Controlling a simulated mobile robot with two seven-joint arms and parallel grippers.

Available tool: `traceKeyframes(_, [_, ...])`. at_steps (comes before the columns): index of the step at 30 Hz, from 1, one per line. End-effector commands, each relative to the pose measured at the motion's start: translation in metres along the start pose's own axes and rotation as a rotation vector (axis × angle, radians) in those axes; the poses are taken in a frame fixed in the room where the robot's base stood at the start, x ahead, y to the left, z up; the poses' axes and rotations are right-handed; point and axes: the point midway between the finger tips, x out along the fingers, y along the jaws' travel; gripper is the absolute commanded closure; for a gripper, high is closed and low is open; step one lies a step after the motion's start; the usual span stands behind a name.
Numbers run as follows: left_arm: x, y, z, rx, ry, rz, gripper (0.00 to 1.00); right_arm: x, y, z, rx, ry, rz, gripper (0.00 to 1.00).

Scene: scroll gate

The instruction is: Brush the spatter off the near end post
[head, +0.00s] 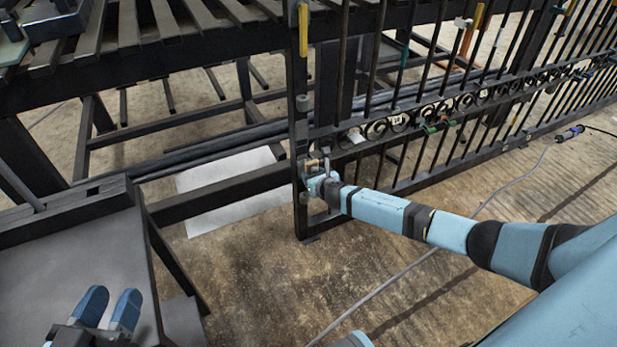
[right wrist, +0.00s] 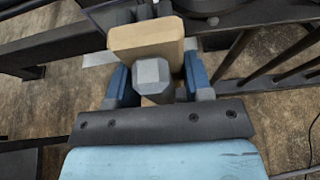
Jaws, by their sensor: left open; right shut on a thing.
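The near end post (head: 301,110) is the dark upright at the near end of the scroll gate (head: 440,110). My right gripper (head: 322,184) is at the lower part of this post. It is shut on a brush, whose tan wooden block (right wrist: 148,38) and grey faceted end (right wrist: 152,74) show in the right wrist view between the blue fingers. In the head view the brush is mostly hidden by the gripper, so I cannot tell whether it touches the post. No spatter can be made out. My left gripper (head: 107,308) is open and empty at lower left.
A grey-topped bench (head: 70,250) stands at left below a dark slatted table (head: 150,30). A white sheet (head: 215,180) lies on the floor behind the post. A grey cable (head: 400,275) crosses the floor under my right arm. Clamps sit along the gate.

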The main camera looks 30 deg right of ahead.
Motion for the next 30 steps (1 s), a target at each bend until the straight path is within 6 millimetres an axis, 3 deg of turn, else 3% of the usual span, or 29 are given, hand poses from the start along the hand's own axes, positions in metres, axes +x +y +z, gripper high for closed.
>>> traceKeyframes(8, [-0.001,0.0,-0.011,0.001,-0.004,0.0,0.57,-0.001,0.002,0.011,0.001,0.0,0.001,0.72])
traceKeyframes(22, [-0.001,0.001,-0.021,0.0,0.0,0.0,0.57,-0.003,0.038,0.011,0.001,-0.002,0.002,0.72])
traceKeyframes(30, [-0.001,0.002,-0.031,0.0,0.0,0.0,0.57,-0.004,0.041,0.018,0.0,-0.001,0.001,0.72])
